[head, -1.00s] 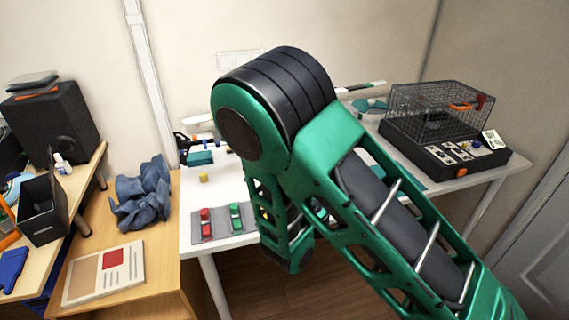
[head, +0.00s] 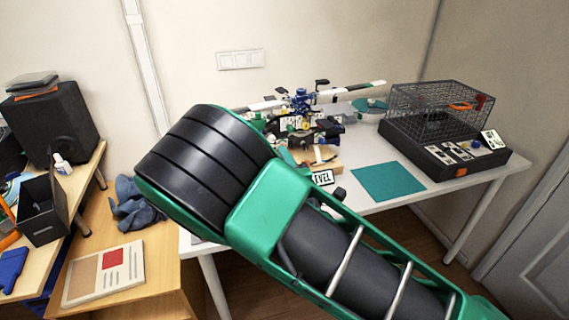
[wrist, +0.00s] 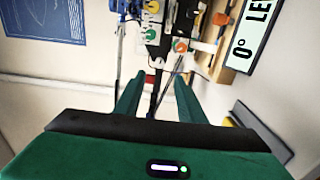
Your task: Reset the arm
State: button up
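My arm crosses the head view in green and black, and its gripper is hidden behind it there. In the wrist view my gripper (wrist: 157,90) has its two green fingers apart, with no object held between them. Past the fingertips is the wired assembly (wrist: 165,28), with white, orange and green round parts and dark cables. In the head view it is a helicopter-like model (head: 300,108) on the white table, partly covered by my arm. A sign reading "LEVEL" (head: 322,177) stands in front of it. In the wrist view the sign (wrist: 252,35) is partly cut off and reads "0° LE".
A teal mat (head: 388,181) lies on the white table (head: 440,185), right of the model. A black box with a wire cage (head: 440,115) stands at the right end. A wooden desk with a printed board (head: 104,274) and a black speaker (head: 52,120) are at left.

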jog(key=w+d+r+m+h, duration=0.2)
jog(key=d+m+h, duration=0.3)
jog(key=d, duration=0.6)
jog(key=w+d+r+m+h, duration=0.2)
jog(key=d+m+h, duration=0.3)
jog(key=d, duration=0.5)
jog(key=s+d+f+m+g+h, duration=0.1)
jog(key=s+d+m+g+h, duration=0.3)
jog(key=d, duration=0.6)
jog(key=s+d+f+m+g+h, duration=0.1)
jog(key=s+d+m+g, duration=0.3)
jog(key=d, duration=0.6)
jog(key=s+d+f+m+g+y, duration=0.1)
jog(key=s+d+f+m+g, duration=0.1)
jog(key=s+d+m+g, duration=0.35)
jog(key=s+d+f+m+g+y, duration=0.2)
jog(key=s, duration=0.7)
jog(key=s+a+r+m+g+y, duration=0.1)
jog(key=s+a+r+y, duration=0.1)
jog(key=s, duration=0.6)
jog(key=s+a+r+m+g+y, duration=0.1)
jog(key=s+a+r+y, duration=0.2)
jog(key=s, duration=0.6)
jog(key=a+y, duration=0.2)
jog(key=a, duration=0.1)
jog(key=shift+s+a, duration=0.3)
jog(key=shift+a, duration=0.05)
